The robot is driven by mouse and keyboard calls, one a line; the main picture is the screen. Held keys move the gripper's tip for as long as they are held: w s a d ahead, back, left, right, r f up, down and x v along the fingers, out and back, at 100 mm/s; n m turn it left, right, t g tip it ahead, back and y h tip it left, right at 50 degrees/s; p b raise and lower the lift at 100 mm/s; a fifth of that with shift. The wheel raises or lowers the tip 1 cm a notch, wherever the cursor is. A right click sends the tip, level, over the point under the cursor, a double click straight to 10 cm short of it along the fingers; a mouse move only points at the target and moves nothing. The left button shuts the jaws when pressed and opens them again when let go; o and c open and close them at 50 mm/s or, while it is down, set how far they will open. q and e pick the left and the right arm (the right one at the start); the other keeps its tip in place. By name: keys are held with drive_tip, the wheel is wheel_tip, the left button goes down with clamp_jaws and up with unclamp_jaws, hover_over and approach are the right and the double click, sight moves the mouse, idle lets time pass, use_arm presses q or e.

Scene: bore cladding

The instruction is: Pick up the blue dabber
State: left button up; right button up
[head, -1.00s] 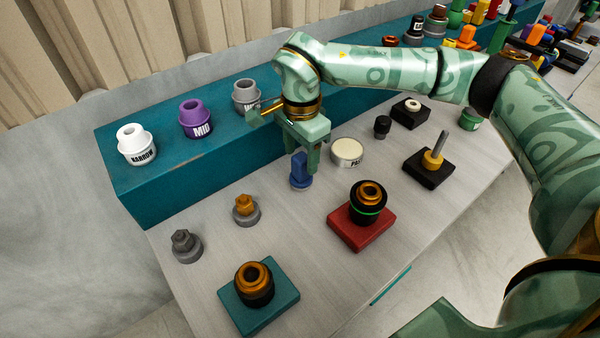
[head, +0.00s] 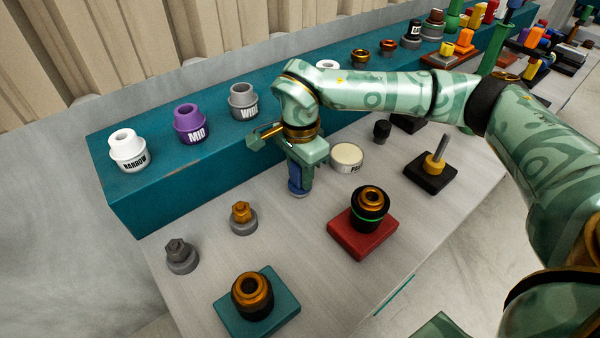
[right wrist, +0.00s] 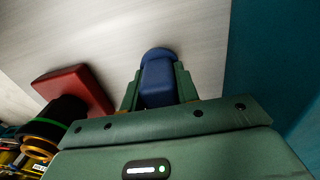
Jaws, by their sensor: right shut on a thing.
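The blue dabber (head: 296,184) stands upright on the pale worktop, left of the round cream-topped tin (head: 346,157). My right gripper (head: 300,180) has come down around it from above and is shut on it, hiding most of its upper part in the head view. In the right wrist view the blue dabber (right wrist: 158,80) sits between the two green fingers of my right gripper (right wrist: 158,92). I cannot tell whether its foot touches the worktop. My left gripper is not in view.
A red block with a black and copper part (head: 362,237) stands to the right front. A teal block with a copper-topped part (head: 258,312) is nearer. Two small studs (head: 243,218) stand to the left. The teal shelf (head: 150,195) with labelled collars runs behind.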

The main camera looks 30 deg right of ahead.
drive_tip(key=shift+r, duration=0.55)
wheel_tip(320, 180, up, 3)
drive_tip(key=shift+s+r+p, duration=0.1)
drive_tip(key=shift+s+p, duration=0.05)
drive_tip(key=shift+p, duration=0.9)
use_arm(q)
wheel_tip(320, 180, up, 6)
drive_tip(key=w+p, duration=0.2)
drive_tip(key=p, duration=0.2)
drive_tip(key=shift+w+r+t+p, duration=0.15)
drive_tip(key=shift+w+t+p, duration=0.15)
use_arm(e)
drive_tip(key=s+a+r, duration=0.2)
drive_tip(key=s+r, duration=0.6)
drive_tip(key=s, duration=0.5)
drive_tip(key=shift+s+r, duration=0.3)
